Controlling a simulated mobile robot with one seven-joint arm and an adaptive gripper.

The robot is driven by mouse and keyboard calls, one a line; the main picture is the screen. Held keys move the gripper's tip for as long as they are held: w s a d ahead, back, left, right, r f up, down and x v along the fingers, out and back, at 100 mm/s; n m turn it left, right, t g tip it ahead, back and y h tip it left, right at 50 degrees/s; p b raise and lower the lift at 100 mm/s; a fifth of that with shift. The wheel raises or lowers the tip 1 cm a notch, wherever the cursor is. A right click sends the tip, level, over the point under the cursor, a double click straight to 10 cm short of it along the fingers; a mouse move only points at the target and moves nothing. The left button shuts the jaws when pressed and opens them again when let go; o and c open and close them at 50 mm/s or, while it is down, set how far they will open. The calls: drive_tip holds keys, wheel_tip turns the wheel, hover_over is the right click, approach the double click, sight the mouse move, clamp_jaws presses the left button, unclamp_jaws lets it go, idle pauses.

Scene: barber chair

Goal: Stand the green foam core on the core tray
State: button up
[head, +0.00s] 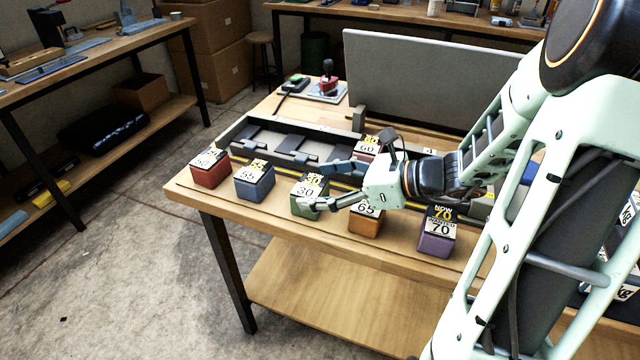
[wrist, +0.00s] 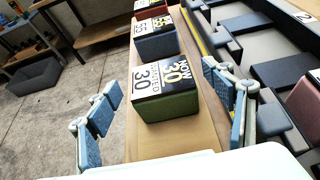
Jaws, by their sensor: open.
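The green foam core (head: 308,207) is a block near the front edge of the table. In the wrist view my gripper (wrist: 162,90) has one blue-padded finger left of the core and one right, with gaps. A long dark tray with grey pads (head: 262,131), apparently the core tray, lies behind the row. My arm hides its right part.
A red block (head: 209,173) and a blue block (head: 254,186) stand left of the green one. An orange block (head: 366,222) and a purple block (head: 436,240) stand right. Another block (head: 366,146) stands behind my gripper. A grey panel (head: 425,85) rises at the back.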

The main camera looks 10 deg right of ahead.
drive_tip(key=shift+r, duration=0.25)
drive_tip(key=p+v, duration=0.2)
drive_tip(key=v, duration=1)
drive_tip(key=shift+s+f, duration=0.1)
drive_tip(key=shift+f, duration=0.05)
